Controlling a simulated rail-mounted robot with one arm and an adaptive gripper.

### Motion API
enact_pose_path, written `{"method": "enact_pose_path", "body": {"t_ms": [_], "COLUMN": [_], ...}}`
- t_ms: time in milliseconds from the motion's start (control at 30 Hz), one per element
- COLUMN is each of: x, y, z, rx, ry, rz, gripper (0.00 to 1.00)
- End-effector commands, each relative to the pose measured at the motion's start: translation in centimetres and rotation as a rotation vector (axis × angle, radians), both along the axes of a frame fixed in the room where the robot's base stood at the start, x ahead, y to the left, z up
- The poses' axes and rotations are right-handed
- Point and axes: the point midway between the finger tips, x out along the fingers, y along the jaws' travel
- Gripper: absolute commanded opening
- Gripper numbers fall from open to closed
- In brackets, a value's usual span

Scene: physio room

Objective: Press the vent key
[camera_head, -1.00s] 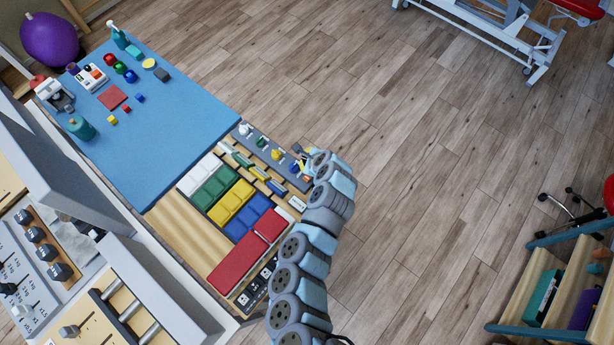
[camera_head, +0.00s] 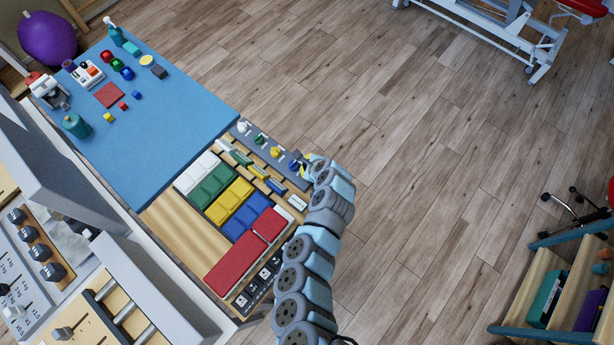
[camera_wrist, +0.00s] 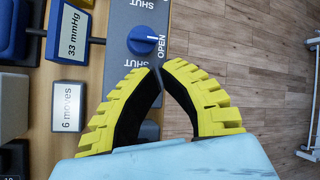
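My gripper (camera_wrist: 158,70) shows in the wrist view with its two yellow, black-padded fingers drawn together at the tips and nothing between them. The tips are over the grey valve strip (camera_wrist: 125,75), just below a blue valve knob (camera_wrist: 143,40) marked OPEN and SHUT. In the head view my gripper (camera_head: 306,163) is at the right end of this strip, partly hidden by my arm. A row of small black keys (camera_head: 264,274) with white marks lies at the console's near edge. I cannot read a vent label on any key.
Label plates reading "33 mmHg" (camera_wrist: 74,33) and "6 moves" (camera_wrist: 67,107) stand beside the strip. A blue mat (camera_head: 160,125) with small objects lies beyond.

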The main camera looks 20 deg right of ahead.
Motion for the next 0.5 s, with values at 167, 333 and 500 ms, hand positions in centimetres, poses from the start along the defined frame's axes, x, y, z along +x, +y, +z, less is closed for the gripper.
{"method": "enact_pose_path", "body": {"t_ms": [167,333,500], "x": [0.1,0.1,0.1], "y": [0.0,0.1,0.1], "z": [-2.2,-2.7,-2.6], "rx": [0.0,0.0,0.001], "ry": [-0.001,-0.001,-0.001], "rz": [0.001,0.0,0.0], "gripper": [0.0,0.0,0.0]}}
